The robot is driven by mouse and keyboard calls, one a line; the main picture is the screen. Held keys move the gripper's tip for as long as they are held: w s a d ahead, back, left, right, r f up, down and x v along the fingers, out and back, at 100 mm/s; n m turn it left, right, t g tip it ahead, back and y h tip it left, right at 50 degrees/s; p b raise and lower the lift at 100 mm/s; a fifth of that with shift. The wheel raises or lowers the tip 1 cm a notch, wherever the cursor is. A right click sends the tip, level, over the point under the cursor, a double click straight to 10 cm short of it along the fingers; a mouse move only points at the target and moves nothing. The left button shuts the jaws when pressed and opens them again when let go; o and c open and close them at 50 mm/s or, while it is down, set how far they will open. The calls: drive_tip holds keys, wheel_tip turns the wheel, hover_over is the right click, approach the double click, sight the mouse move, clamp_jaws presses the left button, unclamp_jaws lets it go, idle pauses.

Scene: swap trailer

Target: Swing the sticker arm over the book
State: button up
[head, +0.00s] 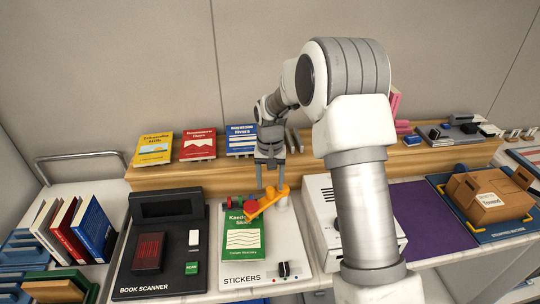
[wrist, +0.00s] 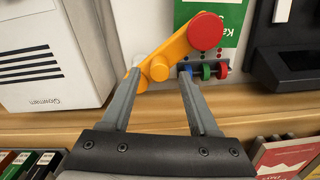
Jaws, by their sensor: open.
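The orange sticker arm (head: 268,200) sits on the white STICKERS station (head: 290,250). Its red round end (wrist: 205,32) overlaps the near corner of the green book (wrist: 232,12) in the wrist view. In the head view the book (head: 243,245) lies flat on the station with its title partly covered by the red end. My gripper (head: 271,190) is above the sticker arm. In the wrist view its open fingers (wrist: 161,76) are on either side of the orange arm near an orange knob (wrist: 158,68). I cannot tell whether they touch it.
The black book scanner (head: 160,245) stands left of the station, and a white machine (head: 320,190) stands right. Small coloured wheels (wrist: 204,72) sit beside the sticker arm. A wooden shelf (head: 220,175) with several display books runs behind. A purple mat (head: 430,215) is clear.

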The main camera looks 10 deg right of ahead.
sight(270, 189)
wheel_tip(270, 189, up, 16)
drive_tip(key=shift+f, duration=0.25)
drive_tip(key=s+d+r+n+t, duration=0.1)
drive_tip(key=s+d+r, duration=0.1)
drive_tip(key=s+r, duration=0.4)
drive_tip(key=s+d+r+t, duration=0.15)
drive_tip(key=s+r, duration=0.25)
drive_tip(key=s, duration=0.5)
drive_tip(key=s+d+f+n+t, duration=0.1)
drive_tip(key=s+f+t, duration=0.2)
drive_tip(key=s, duration=1.2)
drive_tip(key=shift+s+d, duration=0.2)
idle(0.7)
